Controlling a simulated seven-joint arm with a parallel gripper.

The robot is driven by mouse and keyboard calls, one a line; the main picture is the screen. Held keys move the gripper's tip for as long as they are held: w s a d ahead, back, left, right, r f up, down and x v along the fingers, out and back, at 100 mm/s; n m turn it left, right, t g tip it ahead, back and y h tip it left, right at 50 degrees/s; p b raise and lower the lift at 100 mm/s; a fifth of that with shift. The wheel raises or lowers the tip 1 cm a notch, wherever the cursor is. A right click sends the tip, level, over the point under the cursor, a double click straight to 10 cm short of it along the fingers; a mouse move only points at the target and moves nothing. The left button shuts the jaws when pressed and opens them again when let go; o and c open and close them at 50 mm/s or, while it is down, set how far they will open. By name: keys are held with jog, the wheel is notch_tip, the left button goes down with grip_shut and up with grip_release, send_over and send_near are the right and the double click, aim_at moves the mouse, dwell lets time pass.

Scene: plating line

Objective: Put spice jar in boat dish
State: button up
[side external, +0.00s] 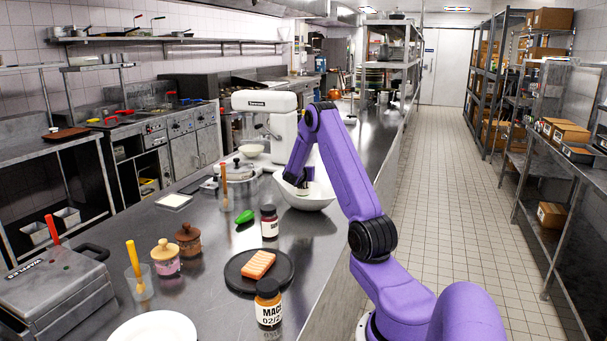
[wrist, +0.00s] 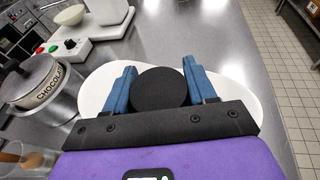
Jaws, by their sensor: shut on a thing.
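A jar with a round black lid (wrist: 160,90), which I take to be the spice jar, sits between the blue fingers of my gripper (wrist: 159,69) in the wrist view. My gripper (side external: 303,184) is shut on it. The white boat dish (side external: 312,203) stands on the steel counter directly below my gripper; its rim also shows on both sides of the fingers in the wrist view (wrist: 93,90). The jar's body is mostly hidden, so I cannot tell whether its base touches the dish.
A white stand mixer (side external: 265,120) and a pot labelled chocolate (wrist: 45,82) stand near the dish. A dark-lidded jar (side external: 269,222), a green item (side external: 244,217), a black plate (side external: 285,275) with an orange block and another labelled jar (side external: 268,305) are nearer the camera.

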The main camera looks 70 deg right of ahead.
jog(key=shift+f, duration=0.7)
jog(key=o, duration=1.3)
jog(key=shift+o, duration=0.2)
